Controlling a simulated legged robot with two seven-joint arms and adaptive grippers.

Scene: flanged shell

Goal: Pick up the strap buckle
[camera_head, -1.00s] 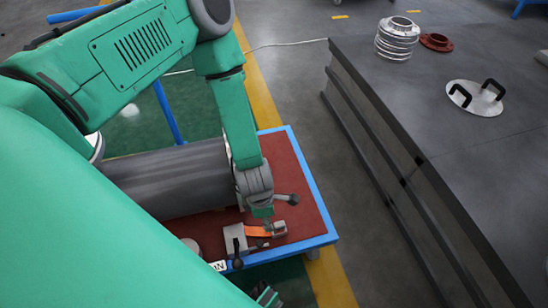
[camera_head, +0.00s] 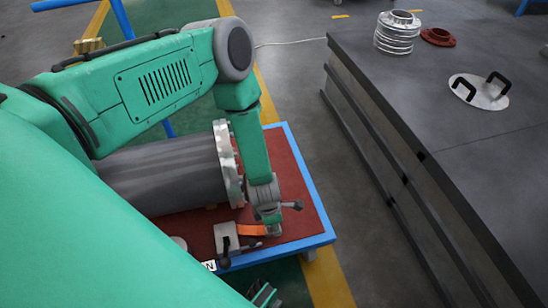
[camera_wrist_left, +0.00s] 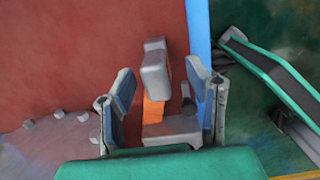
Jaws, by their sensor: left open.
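The strap buckle (camera_head: 274,230) is a small grey metal piece with an orange strap (camera_head: 252,230), near the front right of the red-topped stand. In the left wrist view the grey buckle (camera_wrist_left: 156,72) stands upright above the orange strap (camera_wrist_left: 153,112). My left gripper (camera_head: 268,217) points down at it from above. In the wrist view the two fingers of my left gripper (camera_wrist_left: 161,76) are spread apart, one on each side of the buckle, with visible gaps. In the head view my wrist partly hides the buckle.
A large grey flanged shell (camera_head: 160,172) lies on the red stand (camera_head: 295,170), left of my wrist. A grey block (camera_head: 227,237) with a black-knobbed lever sits beside the strap. A dark table (camera_head: 470,130) at right holds flanges and a handled plate.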

